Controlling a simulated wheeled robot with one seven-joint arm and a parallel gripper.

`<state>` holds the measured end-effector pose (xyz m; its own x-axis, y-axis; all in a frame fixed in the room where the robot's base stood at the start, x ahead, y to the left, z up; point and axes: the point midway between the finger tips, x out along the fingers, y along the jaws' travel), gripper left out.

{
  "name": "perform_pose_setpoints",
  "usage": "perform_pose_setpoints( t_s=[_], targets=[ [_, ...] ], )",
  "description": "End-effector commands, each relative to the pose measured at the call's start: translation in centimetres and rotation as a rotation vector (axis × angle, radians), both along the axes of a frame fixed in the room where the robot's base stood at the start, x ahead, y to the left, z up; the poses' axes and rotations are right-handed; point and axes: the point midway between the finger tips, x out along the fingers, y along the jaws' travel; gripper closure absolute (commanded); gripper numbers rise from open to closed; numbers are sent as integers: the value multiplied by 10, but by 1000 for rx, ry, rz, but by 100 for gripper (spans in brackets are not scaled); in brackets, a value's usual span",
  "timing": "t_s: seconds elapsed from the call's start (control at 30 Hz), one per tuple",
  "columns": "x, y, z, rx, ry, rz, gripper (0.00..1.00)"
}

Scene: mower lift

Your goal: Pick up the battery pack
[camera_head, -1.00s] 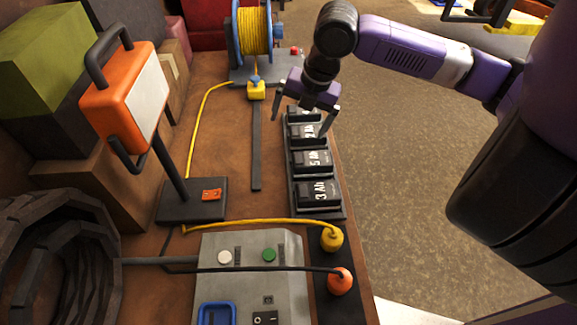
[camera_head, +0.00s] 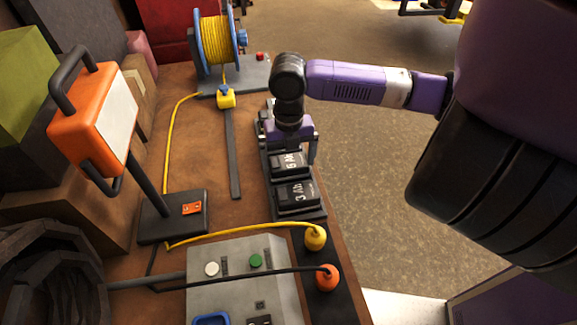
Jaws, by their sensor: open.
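Several black battery packs sit in a row in a dark rack (camera_head: 312,214) along the right edge of the brown bench. The nearest pack (camera_head: 295,196) is marked "3 Ah" and the one behind it (camera_head: 289,164) is marked "5 Ah". My gripper (camera_head: 289,160) points down over the rack, with its fingers on either side of the row around the packs behind the "5 Ah" one. It is open. My gripper and wrist hide most of the packs at the far end, so I cannot tell whether a finger touches one.
An orange work lamp (camera_head: 92,115) on a dark base stands to the left. A blue reel of yellow cable (camera_head: 218,42) stands behind the rack.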

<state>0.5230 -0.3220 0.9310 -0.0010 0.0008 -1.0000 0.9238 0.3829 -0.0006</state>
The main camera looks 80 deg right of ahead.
Motion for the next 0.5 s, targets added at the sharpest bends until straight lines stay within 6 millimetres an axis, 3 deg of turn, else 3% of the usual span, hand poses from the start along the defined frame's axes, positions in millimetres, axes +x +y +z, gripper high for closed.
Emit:
perform_pose_setpoints(
  t_s=[0.33, 0.5],
  targets=[
    [0, 0, -8, -1, 0, 0, 2],
    [0, 0, -8, -1, 0, 0, 35]
  ],
)
